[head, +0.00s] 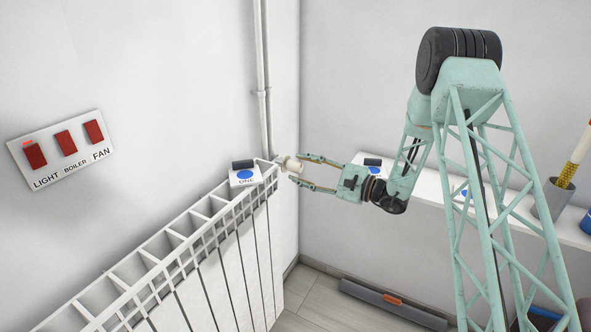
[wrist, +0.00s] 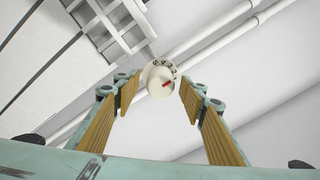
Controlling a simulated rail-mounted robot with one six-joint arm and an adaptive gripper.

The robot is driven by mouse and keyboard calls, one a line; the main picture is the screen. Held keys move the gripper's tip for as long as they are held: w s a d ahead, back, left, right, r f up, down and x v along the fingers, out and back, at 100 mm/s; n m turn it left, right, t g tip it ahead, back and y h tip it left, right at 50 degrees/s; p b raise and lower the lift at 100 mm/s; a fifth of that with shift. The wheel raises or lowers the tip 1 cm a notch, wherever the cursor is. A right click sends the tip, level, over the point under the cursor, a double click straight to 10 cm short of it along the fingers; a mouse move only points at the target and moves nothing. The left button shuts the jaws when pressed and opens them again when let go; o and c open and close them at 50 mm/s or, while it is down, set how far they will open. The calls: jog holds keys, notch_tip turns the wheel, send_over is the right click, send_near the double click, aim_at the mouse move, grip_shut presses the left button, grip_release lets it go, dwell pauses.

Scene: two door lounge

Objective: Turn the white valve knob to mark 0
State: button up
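The white valve knob (head: 290,164) sits at the far end of the radiator (head: 160,245), by the wall pipes. In the wrist view the knob (wrist: 157,77) is round, with a red pointer line on its face and small dark marks along its upper right rim. The marks are too small to read surely, so I cannot tell which one the pointer is at. My gripper (head: 297,169) is open and faces the knob. In the wrist view its two wood-coloured finger pads (wrist: 160,90) stand on either side of the knob, with gaps and no clear contact.
A switch panel (head: 62,150) is on the left wall. A white shelf (head: 430,188) with items runs along the right wall.

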jog(key=shift+x, duration=1.1)
jog(key=c, duration=0.8)
